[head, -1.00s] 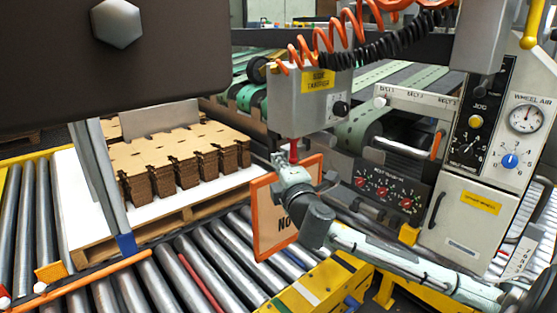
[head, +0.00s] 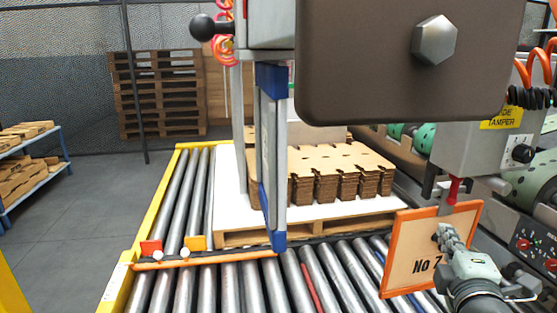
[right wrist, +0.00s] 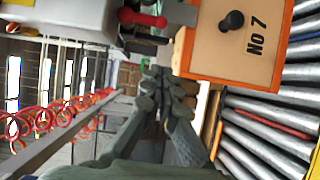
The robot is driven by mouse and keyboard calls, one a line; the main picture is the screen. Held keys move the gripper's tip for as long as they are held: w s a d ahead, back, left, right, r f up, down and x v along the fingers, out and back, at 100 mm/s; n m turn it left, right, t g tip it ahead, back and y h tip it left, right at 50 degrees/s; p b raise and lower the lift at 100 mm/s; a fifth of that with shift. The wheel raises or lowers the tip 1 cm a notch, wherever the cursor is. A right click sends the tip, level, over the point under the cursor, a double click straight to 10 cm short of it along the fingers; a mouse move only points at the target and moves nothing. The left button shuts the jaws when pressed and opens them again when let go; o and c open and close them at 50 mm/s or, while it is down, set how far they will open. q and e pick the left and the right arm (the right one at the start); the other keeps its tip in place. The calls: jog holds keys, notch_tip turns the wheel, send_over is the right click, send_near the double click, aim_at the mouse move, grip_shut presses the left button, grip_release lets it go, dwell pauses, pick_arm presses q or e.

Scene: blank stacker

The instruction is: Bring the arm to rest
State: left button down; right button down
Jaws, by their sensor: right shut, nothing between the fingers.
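My right gripper (head: 442,232) is at the lower right of the head view, in front of the orange-framed "No 7" board (head: 405,262). Its fingers are shut with nothing between them. In the right wrist view the closed fingers (right wrist: 163,85) point away from the camera, with the board (right wrist: 230,70) to their upper right. I cannot tell from the head view how wide the gap to the board is. My left gripper is not in view.
A red-tipped lever (head: 453,190) sits at the board's top, below the grey tamper box (head: 470,150). Stacked cardboard blanks (head: 340,165) lie on a white-topped pallet (head: 232,200) on the rollers (head: 235,285). A brown panel (head: 380,60) blocks the upper middle. Floor is clear at left.

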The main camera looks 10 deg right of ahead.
jog(key=s+f+m+g+y, duration=0.1)
jog(key=s+f+m+g, duration=0.25)
jog(key=f, duration=0.85)
jog(key=s+f+m+g, duration=0.3)
jog(key=f+g, duration=0.1)
jog(key=f, duration=0.8)
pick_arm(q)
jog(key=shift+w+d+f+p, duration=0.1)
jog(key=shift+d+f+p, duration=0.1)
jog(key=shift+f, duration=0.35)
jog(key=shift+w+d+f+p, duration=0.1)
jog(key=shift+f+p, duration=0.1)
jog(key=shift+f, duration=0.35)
pick_arm(e)
jog(key=s+a+f+m+g+y, duration=0.2)
jog(key=s+a+f+g, duration=0.1)
jog(key=s+a+f, duration=0.2)
jog(key=s+a+f+m+g+y, duration=0.2)
jog(key=s+a+f+m+g, duration=0.1)
jog(key=s+f, duration=0.4)
notch_tip(320, 180, down, 4)
jog(key=shift+s+a+r, duration=0.25)
jog(key=shift+s+a, duration=0.1)
jog(key=shift+a, duration=0.55)
